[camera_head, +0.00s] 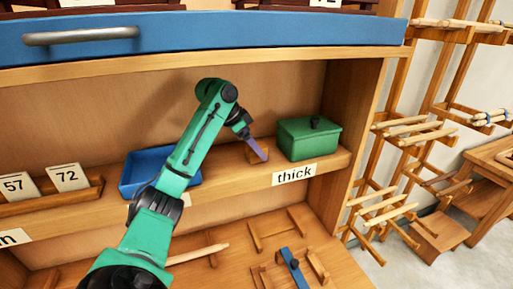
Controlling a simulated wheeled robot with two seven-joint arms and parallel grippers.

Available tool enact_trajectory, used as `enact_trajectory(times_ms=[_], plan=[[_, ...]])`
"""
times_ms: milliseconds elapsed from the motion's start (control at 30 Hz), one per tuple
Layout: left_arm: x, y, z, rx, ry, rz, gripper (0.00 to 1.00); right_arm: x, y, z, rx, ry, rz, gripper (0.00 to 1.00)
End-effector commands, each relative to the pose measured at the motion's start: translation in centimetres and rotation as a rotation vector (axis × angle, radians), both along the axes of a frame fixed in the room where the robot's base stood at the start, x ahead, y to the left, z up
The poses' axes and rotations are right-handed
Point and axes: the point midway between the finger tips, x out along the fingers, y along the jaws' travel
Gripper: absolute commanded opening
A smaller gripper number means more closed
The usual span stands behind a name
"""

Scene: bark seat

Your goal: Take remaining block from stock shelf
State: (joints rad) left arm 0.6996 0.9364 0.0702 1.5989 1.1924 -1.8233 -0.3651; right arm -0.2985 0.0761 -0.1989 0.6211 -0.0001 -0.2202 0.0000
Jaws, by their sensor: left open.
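My left gripper (254,146) reaches in from the lower left to the shelf (226,187). Its purple finger is beside a small wooden block (258,152) on the shelf, just left of the green box. The jaws are open; the block is partly hidden behind the finger, and I cannot tell whether they touch. The "thick" label (294,174) is on the shelf's front edge. My right gripper is not in view.
A green lidded box (309,138) stands right of the block. A blue tray (147,163) is behind my left arm. Number cards (68,177) stand in a wooden holder at left. A blue drawer front (200,36) overhangs the shelf. Wooden pieces and a blue-banded clamp (293,268) lie below.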

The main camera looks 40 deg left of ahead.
Motion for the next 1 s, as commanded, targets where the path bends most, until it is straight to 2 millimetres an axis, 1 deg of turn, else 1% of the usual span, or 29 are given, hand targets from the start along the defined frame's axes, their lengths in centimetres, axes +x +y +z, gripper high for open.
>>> enact_trajectory(times_ms=[33,233,267,300,367,400,467,500,767,867,1000], plan=[[0.2,-0.2,-0.3,-0.001,0.001,-0.001,0.91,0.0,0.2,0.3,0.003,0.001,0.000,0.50],[0.3,-0.2,-0.6,-0.001,-0.002,0.000,0.91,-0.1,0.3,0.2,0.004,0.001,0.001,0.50],[0.3,-0.2,-0.6,0.000,-0.001,0.000,0.84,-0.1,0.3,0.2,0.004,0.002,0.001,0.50],[0.3,-0.2,-0.6,0.000,-0.001,0.000,0.68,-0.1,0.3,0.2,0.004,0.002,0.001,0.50],[0.3,-0.1,-0.6,0.000,-0.001,0.000,0.45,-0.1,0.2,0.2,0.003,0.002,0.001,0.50],[0.3,-0.1,-0.6,0.000,-0.001,0.000,0.30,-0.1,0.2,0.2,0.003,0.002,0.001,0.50],[0.3,-0.1,-0.6,0.000,-0.001,0.000,0.07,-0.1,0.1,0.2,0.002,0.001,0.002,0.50],[0.3,-0.1,-0.5,-0.001,-0.002,0.000,0.00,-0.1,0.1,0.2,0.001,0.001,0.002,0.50],[0.3,-0.1,-0.4,-0.001,-0.003,0.001,0.00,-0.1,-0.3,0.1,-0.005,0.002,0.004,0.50],[0.3,-0.1,0.0,0.000,-0.005,0.000,0.00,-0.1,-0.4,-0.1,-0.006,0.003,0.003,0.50],[0.3,-0.1,1.2,0.001,-0.006,0.001,0.00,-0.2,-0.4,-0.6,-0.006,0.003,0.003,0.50]])
